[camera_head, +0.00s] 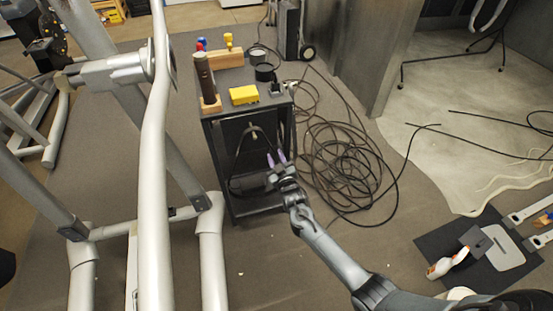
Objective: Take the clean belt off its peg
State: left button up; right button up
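A thin dark loop, which looks like the belt (239,147), hangs on the front side of the black cart (214,150). It hangs from a small light peg (253,129) below the cart top, and its lower part is hard to make out against the dark cart. My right gripper (277,158) is in front of the cart, just right of and below the peg. I cannot tell whether a fingertip touches the belt. My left gripper is not in view.
Grey elliptical frame tubes (152,170) fill the left side. The cart top holds a yellow block (244,95), a dark upright cylinder (204,78) and black cups. Coiled black cable (345,165) lies on the floor right of the cart. A dark mat (470,280) with parts lies lower right.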

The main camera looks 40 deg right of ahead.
jog(key=shift+b+x, duration=0.55)
jog(key=shift+x, duration=0.45)
jog(key=shift+w+d+b, duration=0.25)
jog(key=shift+w+b, duration=0.2)
jog(key=shift+w, duration=0.1)
jog(key=shift+c, duration=0.2)
grip_shut()
dwell(0.9)
dwell(1.0)
